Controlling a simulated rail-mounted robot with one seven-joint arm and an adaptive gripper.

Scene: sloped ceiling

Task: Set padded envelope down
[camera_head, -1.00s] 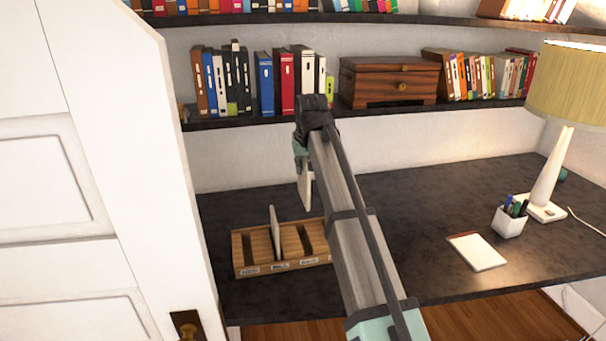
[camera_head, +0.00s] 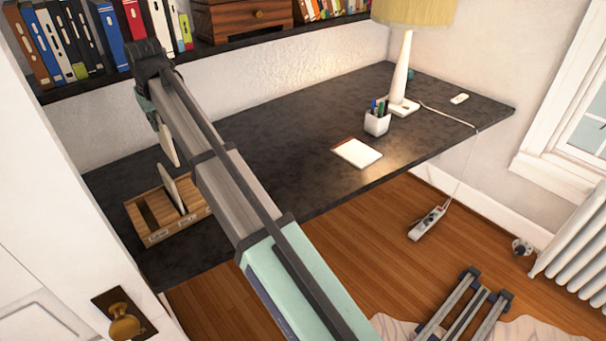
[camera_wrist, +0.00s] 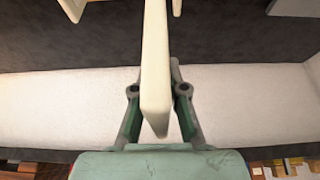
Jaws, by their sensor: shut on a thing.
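My gripper (camera_wrist: 158,90) is shut on a cream, flat padded envelope (camera_wrist: 156,50), seen nearly edge-on in the wrist view. In the head view the envelope (camera_head: 168,146) hangs below the gripper at the arm's far end, above the desk and apart from it. A wooden slotted rack (camera_head: 146,228) with labels on its front stands on the dark desk below. Another cream flat piece (camera_head: 173,188) stands upright in one of its slots. My arm hides the rack's right end.
The dark desk (camera_head: 270,140) has clear room right of the arm. A notepad (camera_head: 357,152), pen cup (camera_head: 377,123) and lamp (camera_head: 403,75) stand further right. A bookshelf (camera_head: 110,85) runs above the desk at the back. A white door (camera_head: 50,215) is close at left.

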